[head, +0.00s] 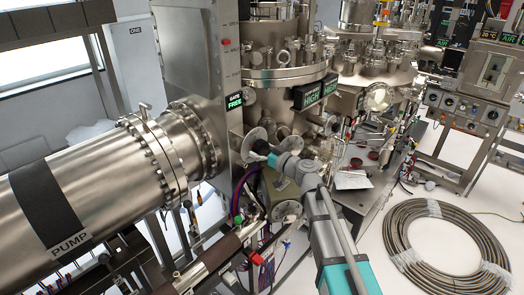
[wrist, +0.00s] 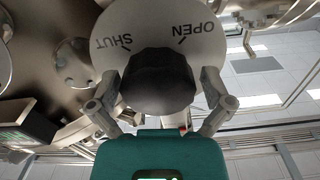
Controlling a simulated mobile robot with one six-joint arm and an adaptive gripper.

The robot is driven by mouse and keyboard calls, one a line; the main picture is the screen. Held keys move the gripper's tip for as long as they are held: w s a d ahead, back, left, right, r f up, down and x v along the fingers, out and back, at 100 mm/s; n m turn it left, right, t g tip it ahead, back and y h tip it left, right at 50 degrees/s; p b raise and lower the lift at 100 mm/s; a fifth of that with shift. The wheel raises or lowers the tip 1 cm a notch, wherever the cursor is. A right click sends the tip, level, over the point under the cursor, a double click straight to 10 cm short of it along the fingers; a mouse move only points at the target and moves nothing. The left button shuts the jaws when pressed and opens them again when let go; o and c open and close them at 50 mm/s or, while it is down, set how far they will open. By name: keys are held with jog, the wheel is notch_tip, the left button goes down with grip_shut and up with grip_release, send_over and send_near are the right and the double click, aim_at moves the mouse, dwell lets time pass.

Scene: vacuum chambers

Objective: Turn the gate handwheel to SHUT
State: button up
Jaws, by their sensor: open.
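The gate handwheel is a black lobed knob (wrist: 160,82) in front of a pale round plate (wrist: 150,32), seen close up in the wrist view. The plate reads SHUT at left and OPEN at right, both upside down, each with a short black mark. My gripper (wrist: 160,88) is open, one grey finger on each side of the knob. A gap seems to show at the right; contact at the left cannot be told. No pointer on the knob is clear. In the head view my gripper (head: 262,150) reaches a small round plate (head: 254,137) below the chamber.
A sign reading GATE FREE (head: 235,101) is on the tall metal housing, and a HIGH sign (head: 315,94) is on the chamber. The PUMP cylinder (head: 85,190) fills the left. A coiled hose (head: 445,236) lies on the floor at right. Cables hang below my arm.

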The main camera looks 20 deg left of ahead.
jog(key=c, duration=0.9)
jog(key=shift+d, duration=0.15)
jog(key=shift+m, duration=0.3)
jog(key=shift+m, duration=1.1)
jog(key=shift+s+a+m, duration=0.1)
jog(key=shift+a+m, duration=0.1)
jog(key=shift+m, duration=1.4)
